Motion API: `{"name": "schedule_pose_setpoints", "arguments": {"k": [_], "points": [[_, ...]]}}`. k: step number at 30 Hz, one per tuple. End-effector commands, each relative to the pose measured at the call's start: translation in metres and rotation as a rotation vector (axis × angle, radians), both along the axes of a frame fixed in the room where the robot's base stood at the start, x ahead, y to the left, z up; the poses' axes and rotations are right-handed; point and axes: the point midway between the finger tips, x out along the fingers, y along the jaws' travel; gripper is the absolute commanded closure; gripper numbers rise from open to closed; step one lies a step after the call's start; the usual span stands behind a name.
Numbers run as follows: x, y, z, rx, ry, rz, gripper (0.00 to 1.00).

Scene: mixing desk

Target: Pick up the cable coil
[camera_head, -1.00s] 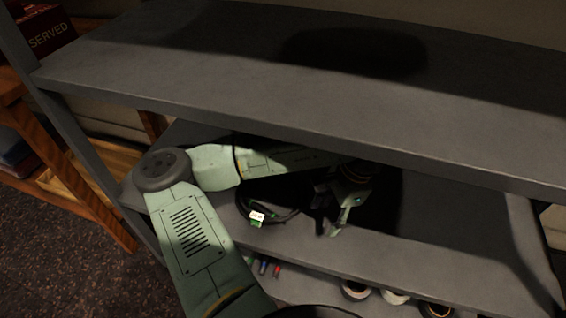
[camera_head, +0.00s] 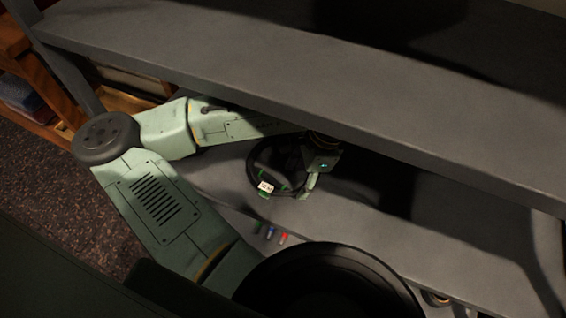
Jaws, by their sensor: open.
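The cable coil (camera_head: 254,180) is a black ring with green bands and a white tag (camera_head: 265,187). It lies on the middle shelf (camera_head: 365,223), near its front edge, under the upper shelf board. My gripper (camera_head: 306,190) reaches in under the upper board and points down at the right side of the coil. Its jaws are open. One pale green finger shows just right of the coil; the other is dark and hard to make out. I cannot tell whether the fingers touch the coil. My forearm hides part of the space behind it.
The upper shelf board (camera_head: 330,95) runs close above my forearm and gripper. The middle shelf is bare to the right, partly in shadow. Small green, blue and red items (camera_head: 271,233) are on a lower level. A wooden rack (camera_head: 30,105) stands at the left.

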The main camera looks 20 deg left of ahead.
Motion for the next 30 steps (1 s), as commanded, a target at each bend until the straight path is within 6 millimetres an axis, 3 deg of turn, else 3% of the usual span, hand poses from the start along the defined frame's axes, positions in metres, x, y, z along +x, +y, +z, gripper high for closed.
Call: {"name": "schedule_pose_setpoints", "arguments": {"k": [5,14,22,30], "points": [[-0.007,0.01,-0.003,0.001,0.002,0.001,0.44],[-0.012,0.019,-0.045,0.0,0.001,0.001,0.44],[-0.012,0.019,-0.048,0.0,0.0,0.0,0.44],[-0.012,0.019,-0.048,0.0,0.0,0.0,0.61]]}}
